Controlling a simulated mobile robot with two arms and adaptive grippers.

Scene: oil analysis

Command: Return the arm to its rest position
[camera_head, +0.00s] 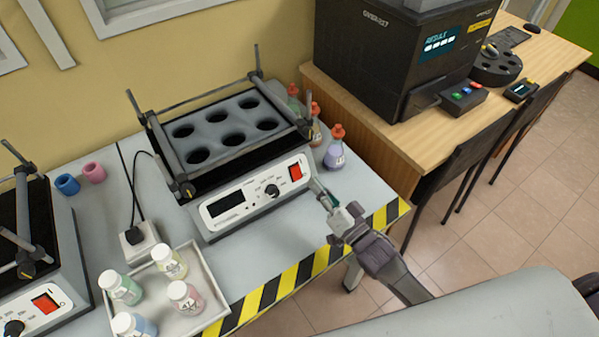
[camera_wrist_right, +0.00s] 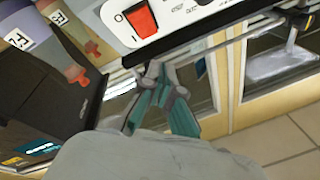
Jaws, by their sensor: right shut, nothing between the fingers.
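My right gripper (camera_head: 322,190) is shut and empty. It is at the front right corner of the shaker with the black rack (camera_head: 225,125), close to the red switch (camera_head: 295,172) on its white front panel. I cannot tell whether the fingertips touch the panel. In the right wrist view the closed teal-and-grey fingers (camera_wrist_right: 158,75) point toward the panel, and the red switch (camera_wrist_right: 141,19) lies just beyond and left of them. My right arm reaches in from the lower right, over the table edge. My left gripper is not in view.
A white tray (camera_head: 217,312) with several capped bottles stands front left. Several red-capped bottles (camera_head: 335,148) stand right of the shaker. A second shaker (camera_head: 28,285) is at the left edge. A black analyser (camera_head: 375,60) sits on the wooden desk (camera_head: 395,140). Floor shows at right.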

